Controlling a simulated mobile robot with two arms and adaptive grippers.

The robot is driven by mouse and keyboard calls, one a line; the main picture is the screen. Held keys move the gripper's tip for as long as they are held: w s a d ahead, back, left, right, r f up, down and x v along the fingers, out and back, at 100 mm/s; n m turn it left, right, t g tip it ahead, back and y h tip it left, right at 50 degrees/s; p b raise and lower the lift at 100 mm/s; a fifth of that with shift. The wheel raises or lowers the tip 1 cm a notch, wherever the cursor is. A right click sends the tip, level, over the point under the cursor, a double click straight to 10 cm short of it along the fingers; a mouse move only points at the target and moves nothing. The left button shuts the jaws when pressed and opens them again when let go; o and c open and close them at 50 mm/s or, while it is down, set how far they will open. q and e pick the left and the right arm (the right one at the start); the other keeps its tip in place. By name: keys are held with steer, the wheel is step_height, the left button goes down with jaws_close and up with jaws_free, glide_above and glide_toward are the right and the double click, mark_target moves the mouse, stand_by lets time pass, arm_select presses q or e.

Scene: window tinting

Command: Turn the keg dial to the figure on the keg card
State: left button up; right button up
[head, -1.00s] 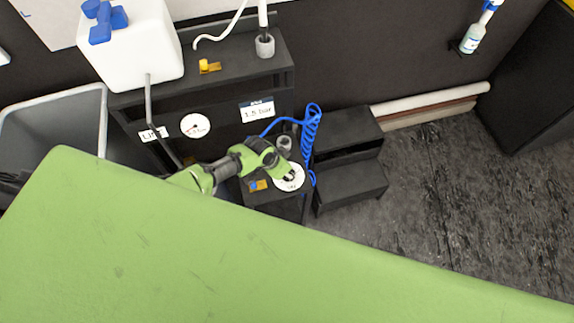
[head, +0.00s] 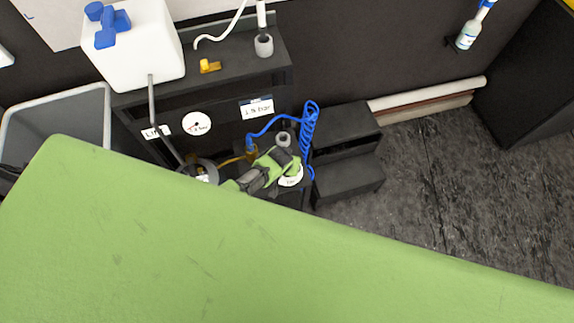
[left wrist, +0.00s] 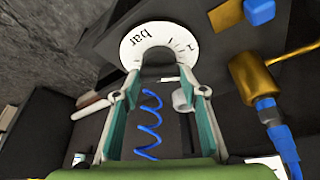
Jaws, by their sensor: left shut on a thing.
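The keg dial (head: 290,182) is a white disc on a low dark stand, partly covered by my left gripper (head: 292,166). In the left wrist view the dial face (left wrist: 128,45) shows the word "bar" and some tick marks. Its dark knob (left wrist: 158,60) is between the fingertips of my left gripper (left wrist: 160,73), which is shut on it. The figure the dial points to cannot be read. The keg card (head: 257,108), white with a blue top strip, appears to read 1.5 bar. My right gripper is not in view.
A round gauge (head: 197,124) is left of the card. A coiled blue hose (head: 310,130) hangs beside the dial, with a brass fitting (left wrist: 252,78) near the gripper. Black steps (head: 348,155) stand to the right. A large green surface (head: 200,250) fills the foreground.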

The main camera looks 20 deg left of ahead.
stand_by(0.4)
arm_select(q)
steer(key=o, duration=1.1)
steer(key=shift+o, duration=0.2)
steer(key=shift+r, duration=0.1)
steer(key=v, duration=1.1)
steer(key=shift+s+r, duration=0.15)
steer(key=shift+r, duration=0.25)
